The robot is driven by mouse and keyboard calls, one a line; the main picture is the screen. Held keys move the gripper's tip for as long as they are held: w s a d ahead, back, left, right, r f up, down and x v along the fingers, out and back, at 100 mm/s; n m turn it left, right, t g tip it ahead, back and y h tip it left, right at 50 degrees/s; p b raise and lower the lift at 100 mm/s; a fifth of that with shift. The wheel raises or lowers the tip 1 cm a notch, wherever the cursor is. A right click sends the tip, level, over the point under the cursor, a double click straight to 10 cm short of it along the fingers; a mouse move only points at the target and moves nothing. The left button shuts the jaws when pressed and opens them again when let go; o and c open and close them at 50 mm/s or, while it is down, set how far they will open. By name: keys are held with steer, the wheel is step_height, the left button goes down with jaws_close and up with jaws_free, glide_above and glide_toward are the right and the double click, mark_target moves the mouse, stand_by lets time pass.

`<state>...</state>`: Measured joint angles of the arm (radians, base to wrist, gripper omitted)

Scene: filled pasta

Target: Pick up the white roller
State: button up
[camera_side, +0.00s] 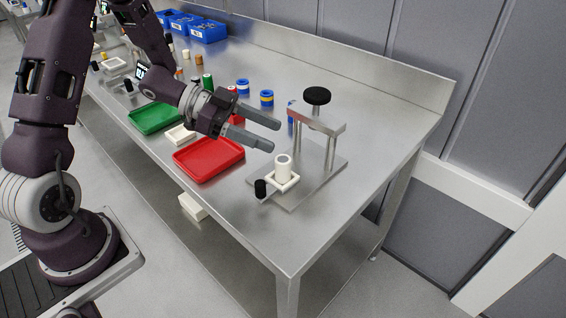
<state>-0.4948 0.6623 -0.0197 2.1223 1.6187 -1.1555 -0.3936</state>
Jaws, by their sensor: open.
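A white cylinder, which looks like the white roller (283,168), stands upright in a white square holder (289,184) on the metal base plate of a press-like fixture (329,170) at the right of the table. My gripper (277,135) is open and empty. In the picture its fingers point right, above and slightly left of the white roller, apart from it. The fixture's post and crossbar (318,121) with a black knob (317,96) stand just behind and right of the roller.
A red tray (209,170) and a green tray (155,131) lie left of the fixture. A black knob (260,188) sits at the holder's front left. Several coloured cylinders and blue bins (207,32) stand farther back. The table's right front corner is clear.

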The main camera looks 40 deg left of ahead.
glide_toward(295, 178)
steer(key=shift+w+d+r, duration=0.2)
steer(key=shift+w+d, duration=0.3)
steer(key=shift+w, duration=0.05)
steer(key=shift+w+d+r, duration=0.15)
steer(key=shift+w+d, duration=0.35)
steer(key=shift+w, duration=0.05)
steer(key=x, duration=0.6)
steer(key=shift+d+r, duration=0.15)
steer(key=shift+d, duration=0.45)
jaws_close()
